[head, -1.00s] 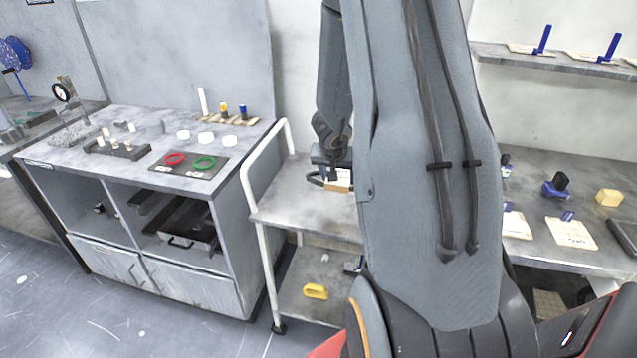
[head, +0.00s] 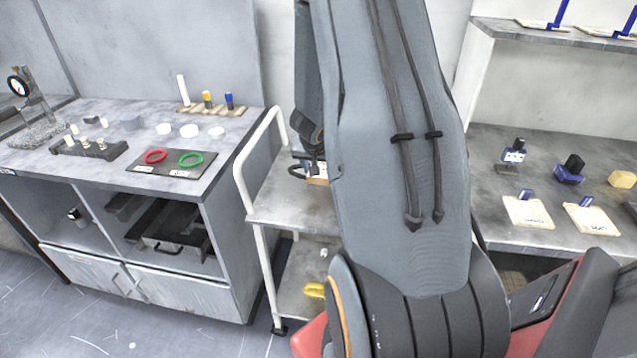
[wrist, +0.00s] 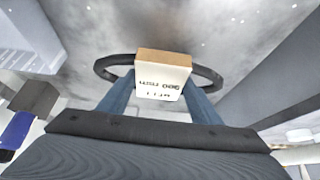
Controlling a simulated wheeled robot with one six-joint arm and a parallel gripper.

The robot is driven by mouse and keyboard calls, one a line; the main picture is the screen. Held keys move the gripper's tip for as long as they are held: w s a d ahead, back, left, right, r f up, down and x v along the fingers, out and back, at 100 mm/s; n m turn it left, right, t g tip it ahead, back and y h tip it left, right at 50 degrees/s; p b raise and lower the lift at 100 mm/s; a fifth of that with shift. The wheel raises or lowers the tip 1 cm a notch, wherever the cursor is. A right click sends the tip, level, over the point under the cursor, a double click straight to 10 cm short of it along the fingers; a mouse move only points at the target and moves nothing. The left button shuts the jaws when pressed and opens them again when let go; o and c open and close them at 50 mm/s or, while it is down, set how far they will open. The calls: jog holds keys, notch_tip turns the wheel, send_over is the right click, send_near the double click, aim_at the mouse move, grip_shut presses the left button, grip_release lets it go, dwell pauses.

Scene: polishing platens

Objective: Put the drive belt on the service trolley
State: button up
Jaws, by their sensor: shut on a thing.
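The drive belt is a black ring with a tan and white block marked "900 mm" on it. In the wrist view the belt (wrist: 103,66) lies across my gripper (wrist: 160,92), whose blue fingers are shut on it at the block. In the head view my gripper (head: 307,160) and the belt (head: 295,171) show small, partly hidden by my arm. They are over the upper shelf of the service trolley (head: 275,212), which has a white tube frame. Whether the belt touches the shelf cannot be told. My arm hides the trolley's right part.
A yellow item (head: 314,290) lies on the trolley's lower shelf. A grey cabinet bench (head: 225,165) on the left carries a red ring (head: 155,157) and a green ring (head: 190,159). A bench on the right holds blue-handled pieces and a yellow block (head: 621,179). The visible upper shelf is clear.

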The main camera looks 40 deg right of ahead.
jog(key=shift+f+b, duration=0.6)
jog(key=shift+f, duration=1.45)
jog(key=o, duration=1.2)
jog(key=shift+f, duration=0.15)
